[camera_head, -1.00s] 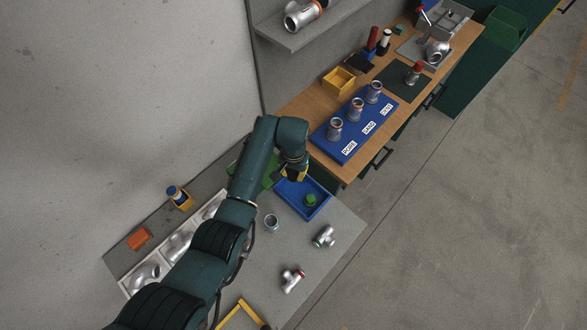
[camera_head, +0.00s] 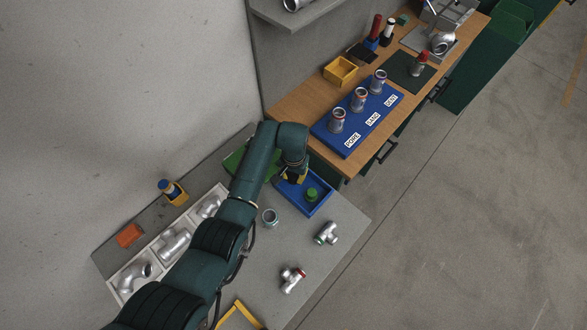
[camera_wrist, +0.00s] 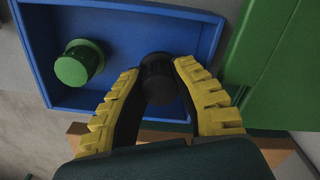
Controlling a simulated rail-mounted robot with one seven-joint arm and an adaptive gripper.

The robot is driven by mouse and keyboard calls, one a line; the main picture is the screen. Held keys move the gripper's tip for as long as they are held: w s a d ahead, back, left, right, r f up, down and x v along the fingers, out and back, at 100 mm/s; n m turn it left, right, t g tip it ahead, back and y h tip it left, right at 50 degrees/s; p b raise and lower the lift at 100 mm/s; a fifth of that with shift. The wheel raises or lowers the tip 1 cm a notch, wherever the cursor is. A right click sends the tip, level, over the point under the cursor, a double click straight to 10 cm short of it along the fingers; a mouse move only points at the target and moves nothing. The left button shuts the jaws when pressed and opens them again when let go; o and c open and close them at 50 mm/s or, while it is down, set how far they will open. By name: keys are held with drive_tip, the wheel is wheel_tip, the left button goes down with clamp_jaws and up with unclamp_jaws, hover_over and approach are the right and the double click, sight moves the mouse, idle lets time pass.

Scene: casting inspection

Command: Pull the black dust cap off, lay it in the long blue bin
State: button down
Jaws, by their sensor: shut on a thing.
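My gripper (camera_wrist: 158,68) is shut on the black dust cap (camera_wrist: 158,88), which sits between the yellow-padded fingers in the wrist view. The cap is over the blue bin (camera_wrist: 130,12), near its wall on the green box side. I cannot tell whether the cap touches the bin floor. A green cap (camera_wrist: 78,65) lies in the bin, left of the black one. In the head view my gripper (camera_head: 293,178) is at the upper left end of the blue bin (camera_head: 303,213), with the green cap (camera_head: 312,194) to its right. The black cap is mostly hidden there.
A green box (camera_wrist: 270,60) stands right beside the bin. Metal fittings, one with green ends (camera_head: 326,233) and one with red (camera_head: 292,280), and an upright fitting (camera_head: 270,218) lie on the grey table. The wooden bench (camera_head: 290,105) rises close behind the bin.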

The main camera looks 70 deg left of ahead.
drive_tip(key=shift+f+b, duration=0.55)
drive_tip(key=shift+f, duration=0.2)
drive_tip(key=c, duration=0.9)
unclamp_jaws()
drive_tip(key=shift+w+d, duration=0.1)
drive_tip(key=shift+r, duration=0.1)
drive_tip(key=shift+r, duration=0.3)
wheel_tip(320, 180, up, 11)
drive_tip(key=shift+w+r, duration=0.1)
drive_tip(key=shift+r, duration=0.05)
